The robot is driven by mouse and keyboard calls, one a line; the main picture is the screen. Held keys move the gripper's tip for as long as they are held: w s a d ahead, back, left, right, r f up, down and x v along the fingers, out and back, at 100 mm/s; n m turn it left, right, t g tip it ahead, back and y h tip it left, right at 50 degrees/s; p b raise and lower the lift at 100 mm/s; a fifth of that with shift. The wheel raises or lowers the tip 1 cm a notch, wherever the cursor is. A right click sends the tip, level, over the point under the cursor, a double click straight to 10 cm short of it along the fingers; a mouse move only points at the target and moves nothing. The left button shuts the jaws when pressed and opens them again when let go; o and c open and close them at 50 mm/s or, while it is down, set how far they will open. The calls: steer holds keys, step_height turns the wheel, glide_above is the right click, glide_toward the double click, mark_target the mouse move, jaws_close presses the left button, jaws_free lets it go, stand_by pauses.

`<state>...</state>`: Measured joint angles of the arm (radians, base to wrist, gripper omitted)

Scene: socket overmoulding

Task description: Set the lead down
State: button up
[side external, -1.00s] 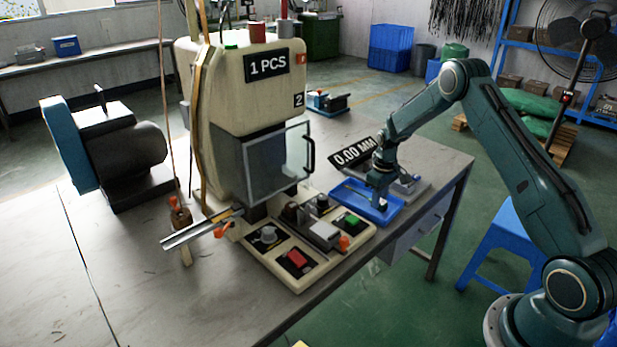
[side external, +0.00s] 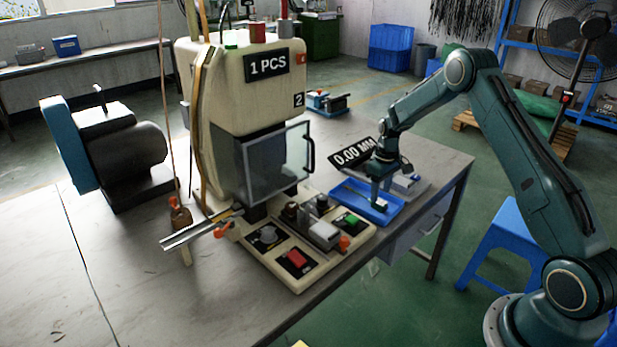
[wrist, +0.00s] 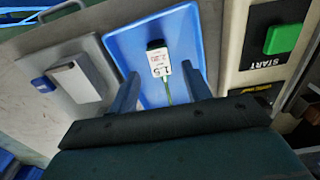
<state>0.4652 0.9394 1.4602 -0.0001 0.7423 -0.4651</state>
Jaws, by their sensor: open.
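The lead (wrist: 160,62) lies in the blue tray (wrist: 125,45), which also shows in the side view (side external: 348,200). The lead has a white printed label, a black end and a thin green cable that runs back toward my gripper. My gripper (wrist: 161,72) is open, with one finger on each side of the lead and a gap to it on both sides. In the side view my gripper (side external: 379,202) points down low over the tray, with a small white patch at its tips. The near end of the cable is hidden behind my gripper in the wrist view.
The moulding machine (side external: 240,90) stands left of the tray, with its button panel (side external: 300,262) close by; the green START button (wrist: 283,38) is near the tray. A grey plate (wrist: 40,60) with a pale block (wrist: 78,80) lies on the tray's other side.

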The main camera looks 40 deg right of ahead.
step_height(320, 180, up, 9)
stand_by(0.4)
steer(key=shift+f, duration=0.1)
stand_by(0.4)
steer(key=s+a+r+t, duration=0.1)
steer(key=s+a+r, duration=0.5)
steer(key=a+r, duration=0.3)
steer(key=s+a+r+t, duration=0.2)
steer(key=s+a+r, duration=0.35)
steer(key=r, duration=0.55)
steer(key=s+a+t, duration=0.1)
steer(key=s+a, duration=0.4)
steer(key=s, duration=0.4)
steer(key=s+a+r+t, duration=0.1)
steer(key=s+a, duration=0.4)
steer(key=s, duration=0.5)
steer(key=shift+s+r+t, duration=0.25)
steer(key=shift+t, duration=0.05)
